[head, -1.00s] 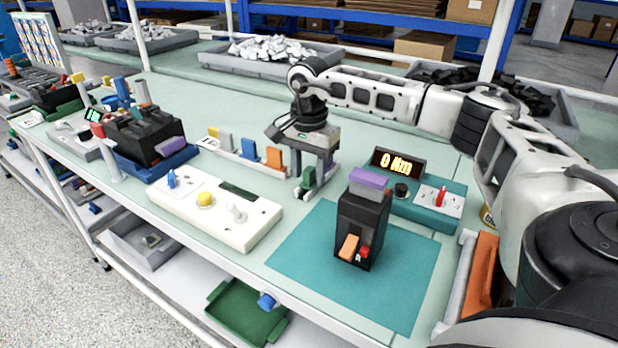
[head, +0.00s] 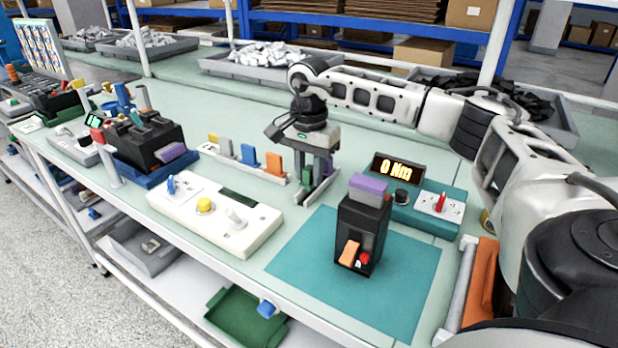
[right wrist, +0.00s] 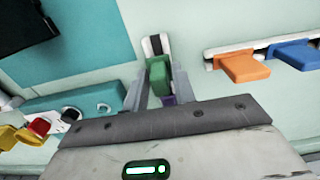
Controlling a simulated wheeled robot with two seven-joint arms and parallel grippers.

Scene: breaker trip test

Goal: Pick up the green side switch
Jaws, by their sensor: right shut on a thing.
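The green side switch (right wrist: 158,75) is a small green block between the two fingers of my right gripper (right wrist: 150,88) in the right wrist view. The fingers are shut on it from both sides. In the head view the right gripper (head: 315,190) points down at the near right end of the switch row, and the green switch (head: 307,175) is partly hidden by a finger. I cannot tell whether it is clear of its holder. My left gripper is not in view.
Orange (head: 275,162), blue (head: 248,154) and other switches stand in a row left of the gripper. A black breaker (head: 362,232) stands on a teal mat (head: 310,260). A teal torque unit (head: 425,206) reads 0 Nm. A white panel (head: 190,212) lies at the front.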

